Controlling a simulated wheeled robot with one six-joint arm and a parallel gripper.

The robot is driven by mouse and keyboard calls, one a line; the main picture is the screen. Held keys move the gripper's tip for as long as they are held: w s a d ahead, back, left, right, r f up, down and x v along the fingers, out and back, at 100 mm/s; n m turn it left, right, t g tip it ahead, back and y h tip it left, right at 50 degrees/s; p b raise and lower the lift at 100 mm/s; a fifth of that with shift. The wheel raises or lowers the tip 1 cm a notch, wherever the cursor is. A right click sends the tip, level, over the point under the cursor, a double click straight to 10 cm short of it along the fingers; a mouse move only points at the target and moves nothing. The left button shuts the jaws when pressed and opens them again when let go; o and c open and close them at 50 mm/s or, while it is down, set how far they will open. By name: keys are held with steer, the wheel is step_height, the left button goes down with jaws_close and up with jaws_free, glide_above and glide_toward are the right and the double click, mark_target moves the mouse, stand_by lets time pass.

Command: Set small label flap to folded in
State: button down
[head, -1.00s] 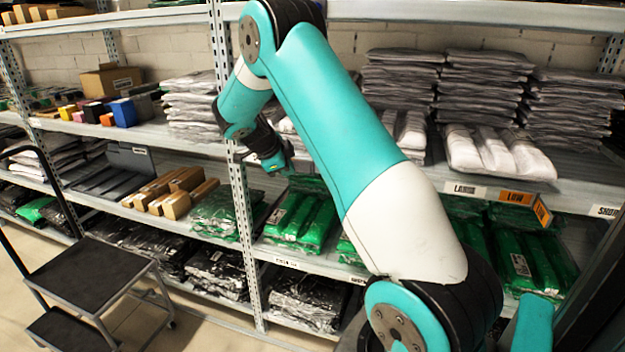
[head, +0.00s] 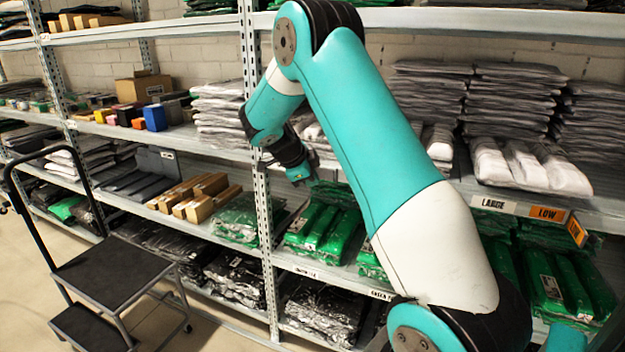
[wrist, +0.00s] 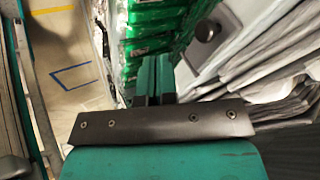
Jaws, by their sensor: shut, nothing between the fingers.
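My gripper (head: 303,173) is in front of the shelf upright, near the middle shelf's edge, with its fingers together and empty. In the wrist view the teal fingers (wrist: 153,80) are shut. An orange label flap (head: 577,231) juts out from the middle shelf's edge at the right of the head view, beside the orange LOW label (head: 547,214) and the white LARGE label (head: 494,204). My gripper is well to the left of it. I cannot make out a label reading small; my arm hides part of the shelf edge.
White garment stacks (head: 512,105) fill the middle shelf, and green bags (head: 325,228) lie below. A black step cart (head: 112,275) stands on the floor at left. In the wrist view a dark round knob (wrist: 207,30) shows near white packages.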

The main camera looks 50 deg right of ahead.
steer(key=a+v, duration=0.1)
steer(key=v, duration=1)
steer(key=shift+w+f+b, duration=0.3)
steer(key=shift+w+b, duration=0.05)
